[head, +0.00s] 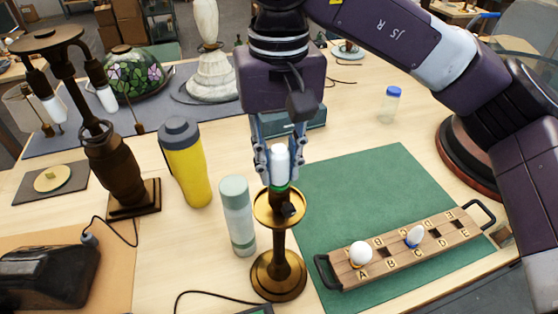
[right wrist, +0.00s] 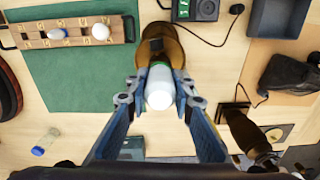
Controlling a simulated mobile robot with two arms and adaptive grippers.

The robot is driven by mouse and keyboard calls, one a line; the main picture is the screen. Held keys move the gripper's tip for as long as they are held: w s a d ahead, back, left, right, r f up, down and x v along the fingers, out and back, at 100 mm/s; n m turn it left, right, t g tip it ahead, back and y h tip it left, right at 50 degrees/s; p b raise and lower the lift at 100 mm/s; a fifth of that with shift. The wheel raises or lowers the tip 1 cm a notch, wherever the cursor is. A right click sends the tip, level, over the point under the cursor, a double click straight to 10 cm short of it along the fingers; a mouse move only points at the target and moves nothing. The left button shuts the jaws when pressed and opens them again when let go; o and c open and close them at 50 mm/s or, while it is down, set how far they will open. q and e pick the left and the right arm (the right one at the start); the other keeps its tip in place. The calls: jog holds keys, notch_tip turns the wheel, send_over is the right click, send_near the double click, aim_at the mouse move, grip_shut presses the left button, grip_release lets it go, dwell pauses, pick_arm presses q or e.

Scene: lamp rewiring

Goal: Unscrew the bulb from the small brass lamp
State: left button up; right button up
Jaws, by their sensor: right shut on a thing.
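The small brass lamp (head: 278,270) stands upright on the table, left of the green mat. A white bulb (head: 281,157) with a green ring at its base sits upright at the lamp's top, above the brass dish. My right gripper (head: 279,172) comes down from above and is shut on the bulb, one finger on each side. In the right wrist view, the bulb (right wrist: 160,90) lies between the fingers with the brass lamp (right wrist: 160,45) behind it. Whether the bulb's base is still in the socket is hidden. My left gripper is not in view.
A wooden rack (head: 375,270) with lettered places, holding two white bulbs, lies on the green mat (head: 350,185). A yellow bottle (head: 187,165) and a pale green bottle (head: 238,215) stand close left of the lamp. A dark multi-arm lamp (head: 115,160) stands farther left.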

jog(key=n, duration=0.7)
jog(key=shift+r, duration=0.1)
jog(key=o, duration=1.1)
jog(key=shift+o, duration=0.2)
